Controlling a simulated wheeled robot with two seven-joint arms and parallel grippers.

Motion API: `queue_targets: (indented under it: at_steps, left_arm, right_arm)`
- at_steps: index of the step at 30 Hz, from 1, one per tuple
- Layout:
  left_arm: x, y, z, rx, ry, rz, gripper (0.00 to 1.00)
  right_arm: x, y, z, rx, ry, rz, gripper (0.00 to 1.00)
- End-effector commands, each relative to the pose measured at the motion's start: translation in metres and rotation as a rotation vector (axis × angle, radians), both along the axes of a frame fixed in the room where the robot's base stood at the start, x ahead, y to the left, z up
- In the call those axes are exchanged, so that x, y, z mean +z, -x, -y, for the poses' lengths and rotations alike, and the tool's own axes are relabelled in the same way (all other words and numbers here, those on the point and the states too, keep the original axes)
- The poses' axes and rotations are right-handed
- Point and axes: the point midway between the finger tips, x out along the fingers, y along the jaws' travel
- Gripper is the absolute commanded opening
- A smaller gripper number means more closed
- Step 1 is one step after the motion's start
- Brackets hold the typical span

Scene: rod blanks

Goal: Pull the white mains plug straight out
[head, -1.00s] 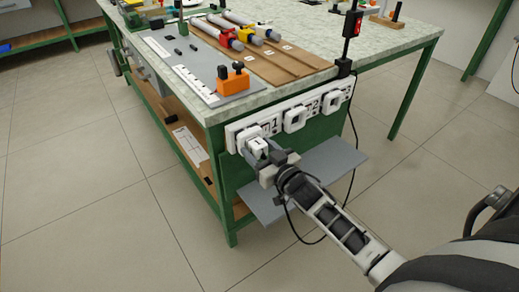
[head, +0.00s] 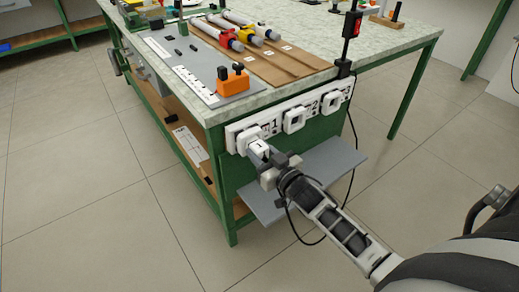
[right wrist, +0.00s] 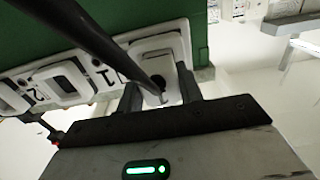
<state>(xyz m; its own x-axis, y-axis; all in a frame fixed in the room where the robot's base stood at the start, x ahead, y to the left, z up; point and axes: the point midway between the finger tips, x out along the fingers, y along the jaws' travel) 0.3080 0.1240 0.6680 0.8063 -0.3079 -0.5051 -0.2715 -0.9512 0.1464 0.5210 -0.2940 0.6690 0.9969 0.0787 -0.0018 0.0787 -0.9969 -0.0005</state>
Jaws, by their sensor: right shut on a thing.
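The white mains plug (head: 257,148) is at the left socket, marked 1 (head: 243,138), on the white socket strip at the bench end. My right gripper (head: 262,156) is shut on the plug, coming from the lower right. In the right wrist view the plug (right wrist: 170,92) sits between the two dark fingers (right wrist: 160,96), in front of the square socket frame (right wrist: 181,42). The black cable (right wrist: 85,35) crosses that view to the plug. I cannot tell whether the pins are still in the socket. My left gripper is not in view.
Sockets 2 (head: 294,120) and 3 (head: 333,102) are empty, to the right on the strip. A grey shelf (head: 315,172) juts out below. Black cable (head: 352,150) hangs from a post with a red light (head: 353,24). The floor at left is clear.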

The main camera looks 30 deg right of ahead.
Motion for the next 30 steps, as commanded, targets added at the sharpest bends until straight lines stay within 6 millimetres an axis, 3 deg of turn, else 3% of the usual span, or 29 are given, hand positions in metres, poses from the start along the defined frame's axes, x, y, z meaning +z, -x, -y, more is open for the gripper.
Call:
queue_targets:
  at_steps: [30]
  left_arm:
    - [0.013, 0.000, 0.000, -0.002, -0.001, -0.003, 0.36]
  right_arm:
    - [0.002, 0.026, 0.002, 0.000, 0.000, 0.003, 0.09]
